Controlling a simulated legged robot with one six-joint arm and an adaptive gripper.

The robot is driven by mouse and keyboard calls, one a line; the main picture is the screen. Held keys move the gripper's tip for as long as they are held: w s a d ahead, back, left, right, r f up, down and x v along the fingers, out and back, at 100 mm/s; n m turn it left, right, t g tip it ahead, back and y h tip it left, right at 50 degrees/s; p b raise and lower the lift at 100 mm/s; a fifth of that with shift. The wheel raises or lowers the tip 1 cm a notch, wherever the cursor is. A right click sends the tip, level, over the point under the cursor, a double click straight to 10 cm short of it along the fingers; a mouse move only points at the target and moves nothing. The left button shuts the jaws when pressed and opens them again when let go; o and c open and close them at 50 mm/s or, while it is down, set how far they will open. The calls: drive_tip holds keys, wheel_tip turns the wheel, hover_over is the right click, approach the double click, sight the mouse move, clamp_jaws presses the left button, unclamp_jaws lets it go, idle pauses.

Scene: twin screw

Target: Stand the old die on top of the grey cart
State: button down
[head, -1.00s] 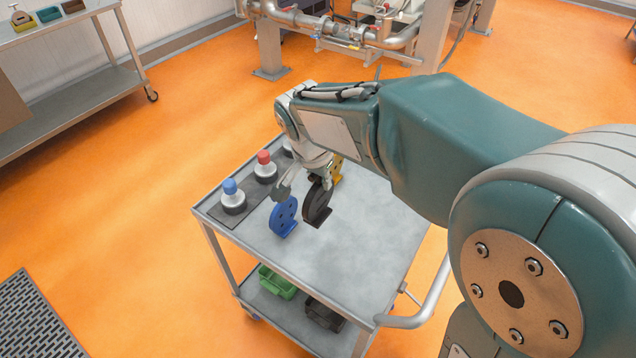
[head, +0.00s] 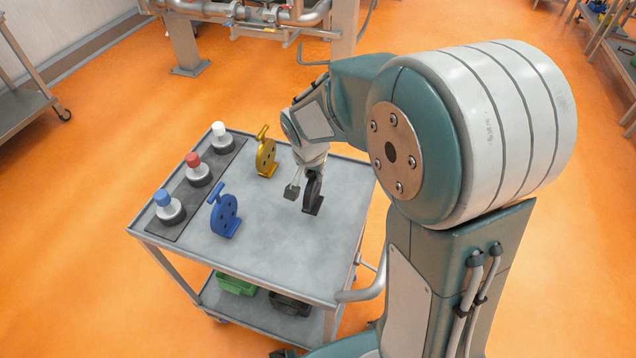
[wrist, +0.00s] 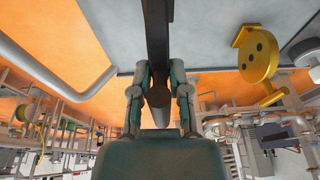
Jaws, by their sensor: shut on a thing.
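The grey cart (head: 275,255) stands before me, its flat top clear in the middle. A dark disc-shaped die (head: 312,196) with a foot is upright at the cart's right side, by the rim. My gripper (head: 305,178) is above it and shut on its upper part. In the wrist view my gripper (wrist: 157,78) has its fingers either side of the dark die (wrist: 157,30), seen edge-on. I cannot tell whether its foot touches the top. A blue die (head: 225,215) and a yellow die (head: 265,158) stand on the cart, apart from my gripper.
A dark strip (head: 190,212) along the cart's left edge holds bottles with blue (head: 162,197), red (head: 193,160) and white (head: 219,128) caps. A green bin (head: 236,285) and a dark bin (head: 290,303) sit on the lower shelf. Pipework (head: 250,15) stands behind.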

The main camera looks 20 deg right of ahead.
sight(318, 187)
drive_tip(key=shift+d+f, duration=0.2)
drive_tip(key=shift+s+x, duration=0.15)
drive_tip(key=shift+x, duration=0.8)
drive_tip(key=shift+s+x, duration=0.2)
drive_tip(key=shift+x, duration=0.8)
drive_tip(key=c, duration=0.6)
unclamp_jaws()
drive_tip(key=shift+f, duration=0.1)
